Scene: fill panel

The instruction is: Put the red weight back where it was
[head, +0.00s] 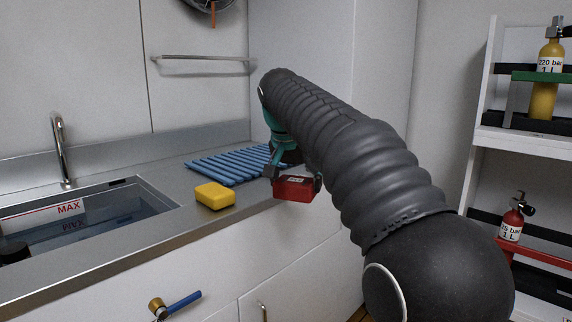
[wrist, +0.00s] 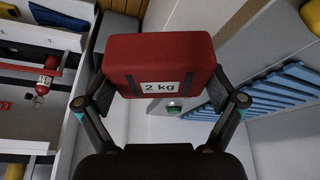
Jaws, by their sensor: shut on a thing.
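The red weight (wrist: 160,58) is a block with a white "2 kg" label in the wrist view. My gripper (wrist: 160,88) is shut on it, one finger at each side. In the head view the red weight (head: 297,188) is at the front edge of the counter, beside the blue slatted rack, and my gripper (head: 291,178) shows partly behind my arm. I cannot tell from the head view whether the weight touches the counter. The wrist view shows floor and cabinet front around it.
A sink with water (head: 90,215) is at the left. White shelves (head: 487,135) with a yellow cylinder (head: 545,80) and a red cylinder (head: 512,222) stand at the right.

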